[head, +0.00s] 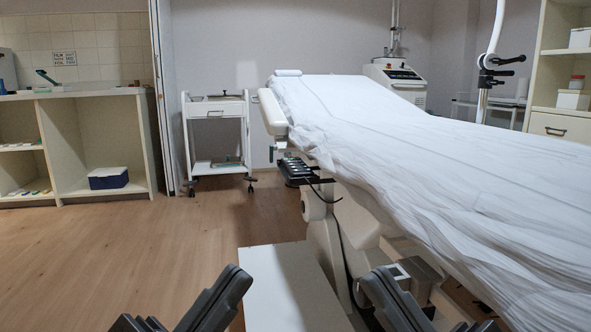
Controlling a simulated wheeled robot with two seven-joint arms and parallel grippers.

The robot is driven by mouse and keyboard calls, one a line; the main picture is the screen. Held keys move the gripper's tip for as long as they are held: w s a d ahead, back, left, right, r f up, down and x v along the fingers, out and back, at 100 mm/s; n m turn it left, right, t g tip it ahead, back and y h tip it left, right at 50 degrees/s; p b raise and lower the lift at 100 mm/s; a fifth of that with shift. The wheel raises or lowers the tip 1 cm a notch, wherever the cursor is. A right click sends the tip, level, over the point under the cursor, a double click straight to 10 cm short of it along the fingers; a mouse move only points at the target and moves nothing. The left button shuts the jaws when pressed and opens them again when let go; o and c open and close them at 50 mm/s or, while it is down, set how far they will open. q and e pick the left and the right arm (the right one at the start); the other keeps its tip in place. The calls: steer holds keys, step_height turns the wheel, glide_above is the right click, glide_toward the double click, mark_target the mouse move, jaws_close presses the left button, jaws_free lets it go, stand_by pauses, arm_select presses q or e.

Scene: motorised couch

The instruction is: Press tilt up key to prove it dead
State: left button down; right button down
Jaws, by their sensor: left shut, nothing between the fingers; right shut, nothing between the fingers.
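The motorised couch (430,160) stands at the right under a white sheet, its head section raised. A dark control unit with a row of keys (297,170) hangs at the couch's near left side, below the armrest. A black cable runs down from it. The keys are too small to tell which is tilt up. My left gripper (230,280) is shut and empty at the bottom, left of the white box. My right gripper (380,282) is shut and empty at the bottom, by the couch base. Both are well short of the control unit, touching nothing that I can see.
A white box-like block (290,285) stands on the floor between my grippers. A white trolley (217,135) stands behind, left of the couch. Open shelving (75,145) with a blue box (108,178) is at the left. The wooden floor (120,235) at the left is clear.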

stand_by(0.9)
